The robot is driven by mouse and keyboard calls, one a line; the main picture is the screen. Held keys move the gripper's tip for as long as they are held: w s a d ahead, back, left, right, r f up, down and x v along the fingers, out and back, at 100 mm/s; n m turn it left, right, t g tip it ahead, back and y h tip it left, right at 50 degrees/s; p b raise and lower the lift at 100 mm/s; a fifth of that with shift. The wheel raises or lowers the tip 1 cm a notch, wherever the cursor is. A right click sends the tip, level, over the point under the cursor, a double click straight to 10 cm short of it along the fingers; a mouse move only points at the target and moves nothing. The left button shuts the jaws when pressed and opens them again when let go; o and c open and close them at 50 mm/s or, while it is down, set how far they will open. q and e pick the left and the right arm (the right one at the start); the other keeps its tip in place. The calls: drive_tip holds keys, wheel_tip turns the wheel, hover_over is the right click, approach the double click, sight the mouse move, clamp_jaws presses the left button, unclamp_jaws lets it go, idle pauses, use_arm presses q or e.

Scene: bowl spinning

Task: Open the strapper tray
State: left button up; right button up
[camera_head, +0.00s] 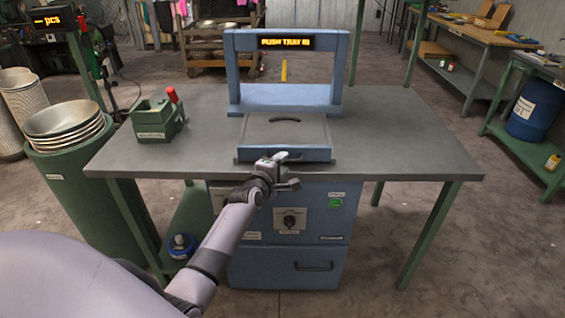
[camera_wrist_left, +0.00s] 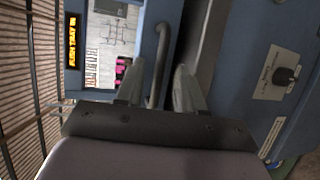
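The blue strapper (camera_head: 285,96) stands on the grey table, with an arch at the back and a lit display reading "PUSH TRAY IN". Its flat tray (camera_head: 284,134) lies in front of the arch, with a dark curved handle on its top and a handle at its front edge. My left gripper (camera_head: 286,166) is at the tray's front edge. In the left wrist view the curved handle bar (camera_wrist_left: 160,65) passes between the two fingertips of my left gripper (camera_wrist_left: 158,85), with visible gaps on both sides. My right gripper is not in view.
A green box (camera_head: 157,119) with a red-handled tool stands on the table at left. Stacked metal bowls (camera_head: 64,120) sit on a green drum beside the table. A blue cabinet (camera_head: 285,265) with a knob and drawer is below. The table's right side is clear.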

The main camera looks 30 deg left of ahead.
use_arm(q)
drive_tip(key=shift+p+v, duration=0.4)
drive_tip(key=shift+v, duration=2.55)
drive_tip(key=s+d+f+m+g+h, duration=0.1)
drive_tip(key=s+d+f+m, duration=0.4)
drive_tip(key=s+m, duration=0.2)
drive_tip(key=s+d+f+m+g+h, duration=0.2)
drive_tip(key=s+d+f+m, duration=0.2)
drive_tip(key=s, duration=0.7)
drive_tip(key=s+d+f+m+g+h, duration=0.1)
drive_tip(key=s+d+f+m, duration=0.4)
drive_tip(key=s+m, duration=0.5)
drive_tip(key=shift+d+f+m+g, duration=0.35)
drive_tip(key=shift+d+m+g, duration=0.25)
drive_tip(key=shift+d+m, duration=0.5)
